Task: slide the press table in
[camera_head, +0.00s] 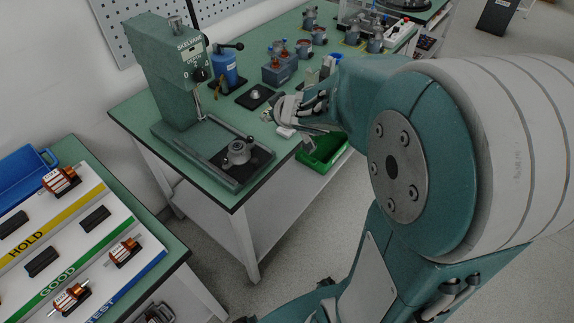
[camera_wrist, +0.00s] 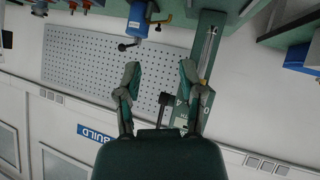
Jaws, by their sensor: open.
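The green press (camera_head: 175,65) stands on the near part of the green bench. Its press table (camera_head: 262,160), a dark plate carrying a grey round part (camera_head: 238,150), sits at the front end of the rails, out from under the press head. My gripper (camera_head: 268,114) is open and empty, above the bench to the right of the press and apart from the press table. In the wrist view my gripper (camera_wrist: 160,82) shows two spread fingers with nothing between them. The press (camera_wrist: 206,50) shows there upside down behind the right finger. The press table cannot be made out there.
A blue device with a black lever (camera_head: 224,66) stands behind the press. A small dark plate with a knob (camera_head: 255,96) and a blue-grey block (camera_head: 280,70) are near my gripper. A green bin (camera_head: 322,152) is at the bench's right edge. A sorting board (camera_head: 85,235) lies front left.

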